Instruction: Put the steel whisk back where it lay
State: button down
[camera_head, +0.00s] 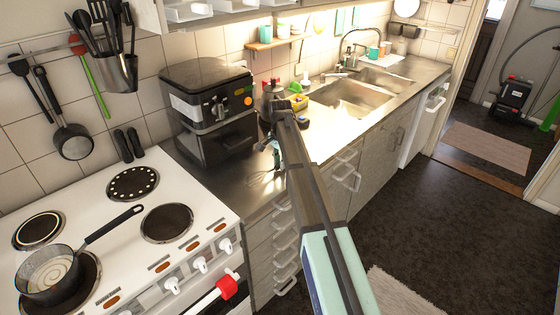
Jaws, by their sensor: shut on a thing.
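My gripper (274,147) is small in the view, at the far end of my arm, over the steel counter just right of the black air fryer. It points down and is shut on the steel whisk (278,167), which shows only as thin wires below the fingers. My arm hides part of the area to the right. I cannot tell whether the whisk touches the counter (240,190) or hangs just above it.
The air fryer (212,110) stands close to the left of my gripper. The cooker (130,215) holds a saucepan (55,275). The sink (350,97) is further right. Bare counter lies in front of the fryer.

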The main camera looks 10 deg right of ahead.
jog(key=shift+f, duration=0.6)
dwell(0.4)
jog(key=c, duration=0.9)
grip_release()
jog(key=shift+r, duration=0.1)
